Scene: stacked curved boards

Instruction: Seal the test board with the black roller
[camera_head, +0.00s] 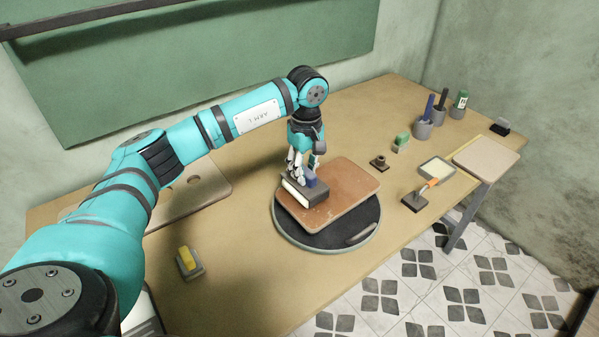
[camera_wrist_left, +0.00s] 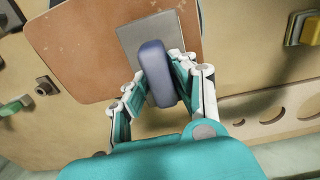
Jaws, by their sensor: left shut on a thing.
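The reddish-brown board (camera_head: 347,190) lies on a round dark turntable (camera_head: 368,222) with a pale rim; the board also shows in the wrist view (camera_wrist_left: 85,55). My left gripper (camera_head: 308,168) is above the board's left part, fingers pointing down. It is shut on the blue handle (camera_wrist_left: 155,70) of a block tool (camera_head: 306,193) with a dark top and pale side. The tool is at the board; whether it touches is unclear. A dark tool with an orange handle (camera_head: 415,201) lies at the right; I cannot tell whether it is the black roller. My right gripper is out of view.
Grey cups (camera_head: 423,130) with upright handled tools stand at the back right. A shallow tray (camera_head: 437,170), green block (camera_head: 401,142) and small dark fitting (camera_head: 379,162) are nearer. A pale board (camera_head: 487,157) sits at the right edge. A yellow-topped block (camera_head: 188,262) lies front left.

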